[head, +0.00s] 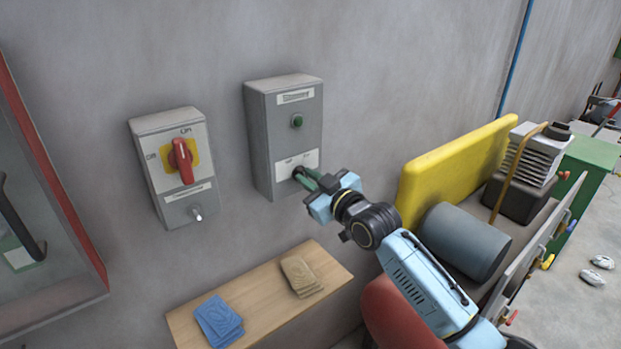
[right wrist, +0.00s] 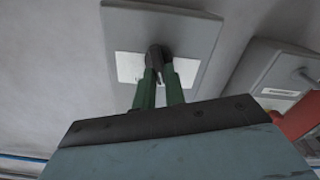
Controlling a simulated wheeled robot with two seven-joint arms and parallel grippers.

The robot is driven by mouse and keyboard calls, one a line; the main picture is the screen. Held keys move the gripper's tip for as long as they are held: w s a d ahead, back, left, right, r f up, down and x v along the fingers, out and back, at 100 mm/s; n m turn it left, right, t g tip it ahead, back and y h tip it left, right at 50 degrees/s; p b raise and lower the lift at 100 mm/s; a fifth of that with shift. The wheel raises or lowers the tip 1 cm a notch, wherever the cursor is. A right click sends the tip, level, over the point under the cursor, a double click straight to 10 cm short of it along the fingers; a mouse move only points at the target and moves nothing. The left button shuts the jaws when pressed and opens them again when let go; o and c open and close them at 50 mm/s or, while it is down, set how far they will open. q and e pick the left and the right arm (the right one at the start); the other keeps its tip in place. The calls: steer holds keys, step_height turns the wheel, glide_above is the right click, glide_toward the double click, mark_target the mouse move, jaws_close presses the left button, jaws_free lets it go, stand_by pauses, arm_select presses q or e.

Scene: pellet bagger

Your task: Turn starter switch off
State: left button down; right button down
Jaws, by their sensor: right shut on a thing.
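The starter box (head: 285,150) is a grey box on the wall with a green light at its top and a white label plate low on its front. A small dark switch knob (right wrist: 158,56) sits on that white plate. My right gripper (head: 303,176) is at the plate, its green fingers shut on the knob. In the right wrist view the fingers (right wrist: 158,85) close around the knob from below. The fingers partly hide the knob, and I cannot read which way it points. My left gripper is not in view.
To the left hangs another grey box (head: 165,205) with a red rotary handle (head: 182,161) on yellow. A wooden shelf (head: 260,298) below carries blue cloths (head: 219,321) and tan cloths (head: 300,274). A yellow panel (head: 455,165) and a grey cylinder (head: 465,242) stand right.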

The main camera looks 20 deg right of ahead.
steer(key=shift+n, duration=1)
steer(key=shift+a, duration=0.1)
steer(key=c, duration=1.5)
jaws_free()
steer(key=shift+o, duration=0.2)
steer(key=b+v, duration=0.1)
steer(key=v, duration=1.2)
steer(key=shift+s, duration=0.2)
